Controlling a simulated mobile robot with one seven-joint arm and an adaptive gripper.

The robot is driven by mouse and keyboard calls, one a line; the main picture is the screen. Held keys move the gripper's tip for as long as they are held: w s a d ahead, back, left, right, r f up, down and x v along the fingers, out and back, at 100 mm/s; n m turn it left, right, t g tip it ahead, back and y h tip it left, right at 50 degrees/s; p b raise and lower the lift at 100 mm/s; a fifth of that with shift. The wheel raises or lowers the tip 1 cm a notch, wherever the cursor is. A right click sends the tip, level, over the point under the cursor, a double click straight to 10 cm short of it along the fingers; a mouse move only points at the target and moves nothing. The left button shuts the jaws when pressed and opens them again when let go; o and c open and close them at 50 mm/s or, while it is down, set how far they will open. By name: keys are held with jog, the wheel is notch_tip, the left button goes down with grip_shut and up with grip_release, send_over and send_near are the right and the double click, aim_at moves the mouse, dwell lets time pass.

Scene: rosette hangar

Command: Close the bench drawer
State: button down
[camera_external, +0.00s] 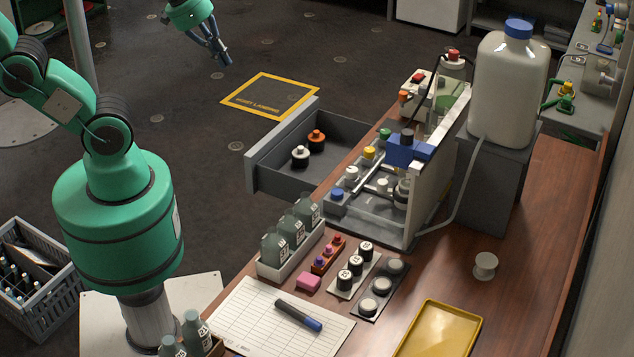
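The grey bench drawer (268,174) is pulled out from the left side of the wooden bench (403,291). An orange-topped item (316,141) and a white-topped item (300,157) stand inside it. My gripper (224,58) hangs at the top of the view, above the dark floor, beyond and to the left of the drawer and apart from it. Its fingers point down and to the right; they look close together, but I cannot tell whether they are open or shut. Nothing shows clearly between them.
On the bench stand a bottle rack (290,250), a clear-fronted unit with coloured caps (375,196), a big white jug (508,85) and a yellow tray (438,332). A yellow-edged floor mat (268,96) lies behind the drawer. Floor left of the drawer is clear.

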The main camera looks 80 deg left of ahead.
jog(key=w+a+f+n+g+h, duration=0.2)
jog(key=w+a+f+n+h, duration=0.15)
jog(key=w+a+f, duration=0.4)
jog(key=w+a+f+n+g+h, duration=0.1)
jog(key=w+a+f+n+h, duration=0.3)
jog(key=a+f, duration=0.5)
jog(key=w+a+f+n+g+h, duration=0.2)
jog(key=w+a+f+n, duration=0.4)
jog(key=a, duration=0.4)
jog(key=s+a+f+n+t+h+b, duration=0.1)
jog(key=s+a+f+n+t+h, duration=0.15)
jog(key=a+f, duration=0.55)
jog(key=s+a+f+n+t+h, duration=0.1)
jog(key=s+a+f+n+t, duration=0.25)
jog(key=f, duration=0.55)
jog(key=s+a+f+n+t, duration=0.3)
jog(key=s+a+f, duration=0.1)
jog(key=f, duration=0.4)
jog(key=s+a+f+n+t, duration=0.3)
jog(key=s+a+f+n, duration=0.1)
jog(key=f, duration=0.5)
jog(key=shift+s+a+f+t, duration=0.15)
jog(key=shift+a+f+t, duration=0.15)
jog(key=shift+a, duration=0.4)
jog(key=shift+d, duration=0.15)
jog(key=b+x, duration=0.2)
jog(key=x, duration=1.1)
jog(key=shift+w+d, duration=0.15)
jog(key=shift+w, duration=0.25)
